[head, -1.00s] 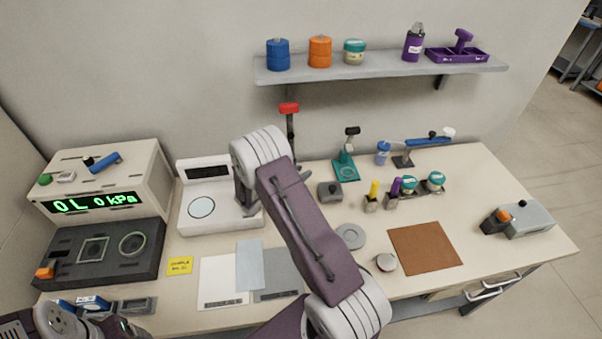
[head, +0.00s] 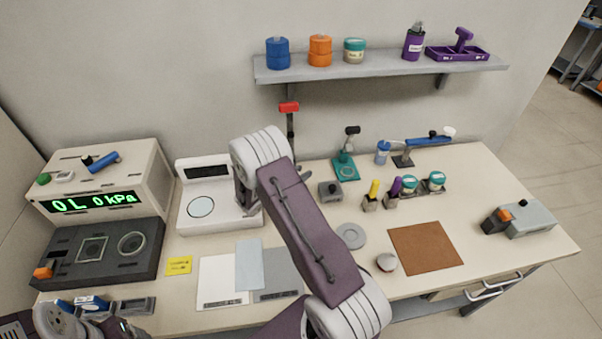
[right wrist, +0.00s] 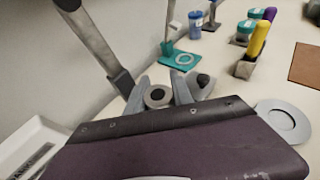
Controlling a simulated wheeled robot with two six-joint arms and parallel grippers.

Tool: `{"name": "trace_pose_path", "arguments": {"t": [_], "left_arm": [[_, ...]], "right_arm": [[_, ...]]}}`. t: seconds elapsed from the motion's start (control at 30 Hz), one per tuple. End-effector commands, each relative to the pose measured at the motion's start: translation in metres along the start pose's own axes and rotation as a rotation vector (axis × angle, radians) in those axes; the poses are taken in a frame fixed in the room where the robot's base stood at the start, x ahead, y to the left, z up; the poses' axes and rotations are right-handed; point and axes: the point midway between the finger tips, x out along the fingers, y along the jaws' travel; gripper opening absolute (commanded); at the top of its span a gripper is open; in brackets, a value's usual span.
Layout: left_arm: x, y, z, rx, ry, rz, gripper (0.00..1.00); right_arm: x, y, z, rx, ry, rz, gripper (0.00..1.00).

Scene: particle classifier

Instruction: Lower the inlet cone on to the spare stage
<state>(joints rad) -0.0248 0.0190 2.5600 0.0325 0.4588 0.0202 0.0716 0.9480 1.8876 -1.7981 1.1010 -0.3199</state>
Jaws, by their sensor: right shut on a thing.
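My right gripper (right wrist: 158,92) shows two grey fingers in the right wrist view. A small round pale piece with a dark centre (right wrist: 157,97) shows between them; it looks like the inlet cone, partly hidden by my arm. In the head view my forearm hides most of this gripper and what it holds. A flat grey disc with a ring (head: 351,236) lies on the bench right of my forearm, and also shows in the right wrist view (right wrist: 284,122). It may be the spare stage; I cannot be sure. My left arm shows only at the bottom left corner, its fingers unclear.
A grey block with a black knob (head: 330,191) and a red-topped stand (head: 290,125) are close to the right gripper. A white instrument (head: 215,219) stands left. A small pale round object (head: 387,262) sits beside a brown mat (head: 425,248). A shelf (head: 380,68) hangs above.

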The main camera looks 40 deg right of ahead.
Motion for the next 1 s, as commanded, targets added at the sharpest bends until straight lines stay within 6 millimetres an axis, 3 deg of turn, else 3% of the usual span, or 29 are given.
{"name": "trace_pose_path", "arguments": {"t": [0.47, 0.5, 0.57, 0.87, 1.0], "left_arm": [[0.006, 0.0, 0.001, 0.0, 0.0, 0.0, 0.75], [0.006, 0.0, 0.001, 0.0, 0.0, 0.0, 0.75], [0.005, 0.0, 0.001, 0.0, 0.0, 0.0, 0.75], [0.006, 0.0, 0.001, 0.0, 0.0, 0.0, 0.75], [0.01, 0.0, 0.001, 0.0, 0.0, 0.0, 0.75]], "right_arm": [[0.002, 0.0, -0.006, 0.0, -0.001, 0.0, 0.0], [0.002, 0.0, -0.005, 0.0, -0.001, 0.0, 0.33], [0.002, 0.0, -0.005, 0.0, -0.001, 0.0, 0.5], [0.0, 0.001, -0.006, 0.0, 0.0, 0.001, 0.53], [-0.024, 0.001, -0.007, -0.001, 0.0, 0.006, 0.53]]}}
